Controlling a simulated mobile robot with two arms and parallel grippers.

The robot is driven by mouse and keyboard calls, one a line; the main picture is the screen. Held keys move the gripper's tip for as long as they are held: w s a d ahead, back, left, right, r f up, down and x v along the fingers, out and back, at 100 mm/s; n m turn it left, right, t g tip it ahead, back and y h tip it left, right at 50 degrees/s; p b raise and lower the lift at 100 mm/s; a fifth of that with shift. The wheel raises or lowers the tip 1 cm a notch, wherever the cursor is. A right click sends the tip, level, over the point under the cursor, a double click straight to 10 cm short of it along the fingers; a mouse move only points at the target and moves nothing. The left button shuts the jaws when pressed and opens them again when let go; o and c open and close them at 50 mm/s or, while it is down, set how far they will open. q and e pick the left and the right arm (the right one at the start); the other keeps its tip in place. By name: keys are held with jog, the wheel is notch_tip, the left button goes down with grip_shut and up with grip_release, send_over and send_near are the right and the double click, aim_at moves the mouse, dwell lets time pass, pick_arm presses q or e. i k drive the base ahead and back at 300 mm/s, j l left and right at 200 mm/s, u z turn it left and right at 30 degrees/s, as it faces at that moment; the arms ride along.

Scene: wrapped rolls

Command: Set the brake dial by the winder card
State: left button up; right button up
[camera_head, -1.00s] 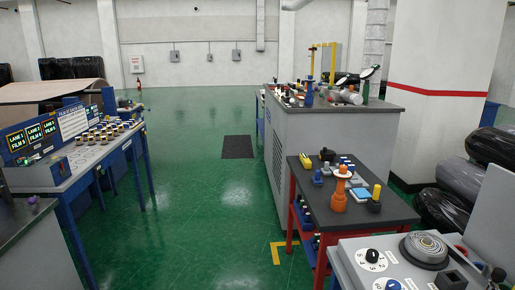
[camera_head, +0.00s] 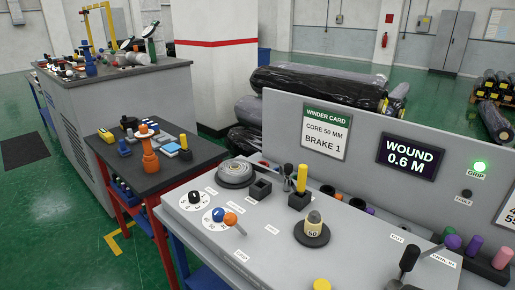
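The winder card (camera_head: 326,131) is on the upright grey panel; it reads "CORE 50 MM" and "BRAKE 1". On the sloping bench top at left are two round white dial plates, one with a black knob (camera_head: 195,197) and one with a blue knob (camera_head: 218,213). Their numerals and labels are too small to read, so I cannot tell which is the brake dial or its setting. A lever with an orange ball (camera_head: 231,219) stands beside the blue knob. Neither of my grippers is in view.
A display (camera_head: 411,158) reads "WOUND 0.6 M"; a green lamp (camera_head: 480,167) labelled "GRIP" is lit. A core marked 50 (camera_head: 314,228) stands on a dark disc. A grey coil (camera_head: 236,172) and black levers (camera_head: 409,258) are also on the bench. A dark table (camera_head: 165,180) stands left.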

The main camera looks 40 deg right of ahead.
aim_at(194, 196)
jog(key=z, duration=1.6)
jog(key=i+j+z, duration=0.1)
jog(key=j, duration=0.3)
jog(key=i+j+z, duration=0.1)
jog(key=j, duration=0.3)
jog(key=i+j+z, duration=0.1)
jog(key=j, duration=0.35)
jog(key=i+j+z, duration=0.1)
jog(key=j, duration=0.3)
jog(key=i, duration=0.1)
